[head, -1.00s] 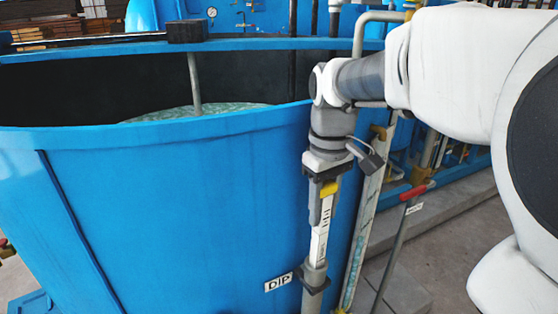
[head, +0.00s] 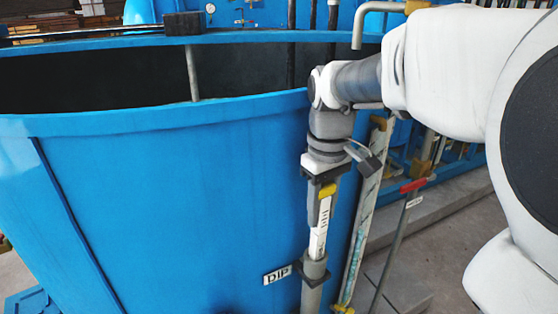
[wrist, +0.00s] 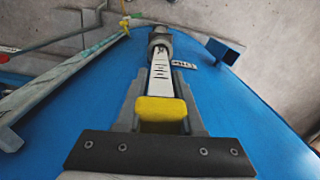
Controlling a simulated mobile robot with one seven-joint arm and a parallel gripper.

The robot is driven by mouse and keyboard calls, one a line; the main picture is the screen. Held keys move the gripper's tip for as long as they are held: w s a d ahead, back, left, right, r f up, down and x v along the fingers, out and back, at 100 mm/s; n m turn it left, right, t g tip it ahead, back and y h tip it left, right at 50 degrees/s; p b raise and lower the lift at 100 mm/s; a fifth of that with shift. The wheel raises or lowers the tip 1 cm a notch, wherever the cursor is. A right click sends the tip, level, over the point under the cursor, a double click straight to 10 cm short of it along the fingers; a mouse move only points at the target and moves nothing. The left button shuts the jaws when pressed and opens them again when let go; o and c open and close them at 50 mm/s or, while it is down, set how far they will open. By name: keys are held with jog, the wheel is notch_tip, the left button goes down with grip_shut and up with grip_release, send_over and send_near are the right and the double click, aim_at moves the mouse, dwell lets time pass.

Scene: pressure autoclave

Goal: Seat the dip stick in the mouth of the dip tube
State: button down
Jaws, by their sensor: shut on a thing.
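My gripper (head: 324,204) points down beside the blue tank and is shut on the dip stick (head: 318,240). The stick is a white strip with black marks and a yellow top. In the wrist view its yellow top (wrist: 160,109) lies between the fingers, and the white strip runs away from them. The dip tube (head: 311,296) is a grey upright pipe at the tank's outer wall, with a wider collar. The stick's lower end is at or inside the tube mouth (wrist: 159,38); how deep it goes is hidden.
A DIP label (head: 277,275) is beside the tube on the blue tank (head: 170,210). To the right, a slanting sight gauge (head: 363,220) and a thin pipe with a red handle (head: 413,185) stand close to my arm. Paving lies at the lower right.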

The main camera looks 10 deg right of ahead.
aim_at(319, 239)
jog(key=shift+f+b, duration=2.65)
jog(key=shift+f, duration=1.35)
jog(key=shift+c, duration=2.3)
grip_release()
jog(key=shift+r, duration=0.1)
notch_tip(319, 239, up, 17)
jog(key=p, duration=0.4)
jog(key=shift+r, duration=0.15)
jog(key=shift+s, duration=0.1)
